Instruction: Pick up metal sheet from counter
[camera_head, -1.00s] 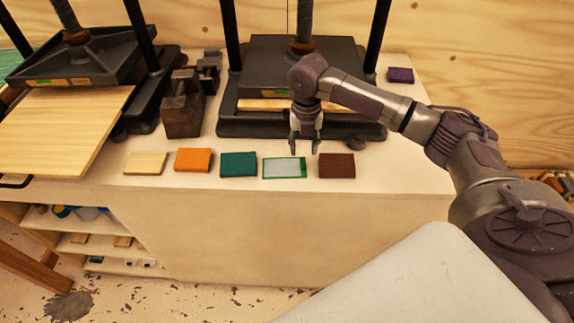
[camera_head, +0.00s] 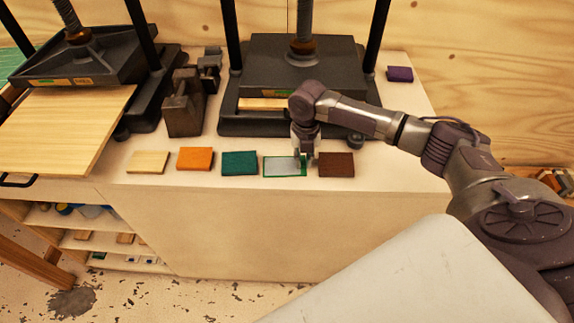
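The metal sheet (camera_head: 281,167) is a flat grey-white rectangle with a green border. It lies on the front part of the counter (camera_head: 225,193), between a teal block and a dark brown block. My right gripper (camera_head: 304,161) points down at the sheet's right end, and its fingertips overlap that end in the picture. I cannot tell whether the fingers touch the sheet or are closed on it. My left gripper is not in view.
Beside the sheet are a teal block (camera_head: 239,163), a dark brown block (camera_head: 336,164), an orange block (camera_head: 195,159) and a pale wood block (camera_head: 148,162). A black press (camera_head: 300,65) stands behind. A purple block (camera_head: 400,74) lies at the back right.

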